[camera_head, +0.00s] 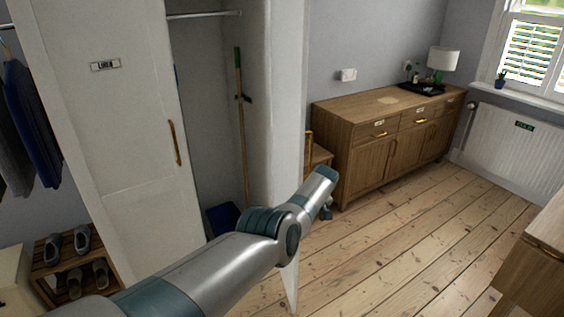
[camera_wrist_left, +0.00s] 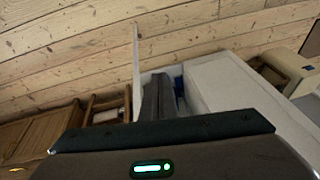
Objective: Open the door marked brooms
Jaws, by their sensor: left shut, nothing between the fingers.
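A tall white door (camera_head: 281,90) stands swung open at the right of a closet bay, its inner face towards me; any label on it is hidden. A brass handle (camera_head: 309,146) shows just past its free edge. Inside the bay stand a broom (camera_head: 241,120) with a green-topped handle and a blue bin (camera_head: 222,217). My left arm reaches across the lower part of the door. In the left wrist view my left gripper (camera_wrist_left: 157,88) is shut and empty, just right of the thin door edge (camera_wrist_left: 136,65); I cannot tell whether they touch. My right gripper is out of view.
The door marked LINEN (camera_head: 110,130) is shut, left of the bay. A shoe rack (camera_head: 76,262) stands at lower left. A wooden sideboard (camera_head: 360,160) stands behind the open door, and a table edge (camera_head: 540,245) at right. Bare floorboards (camera_head: 410,235) between them are clear.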

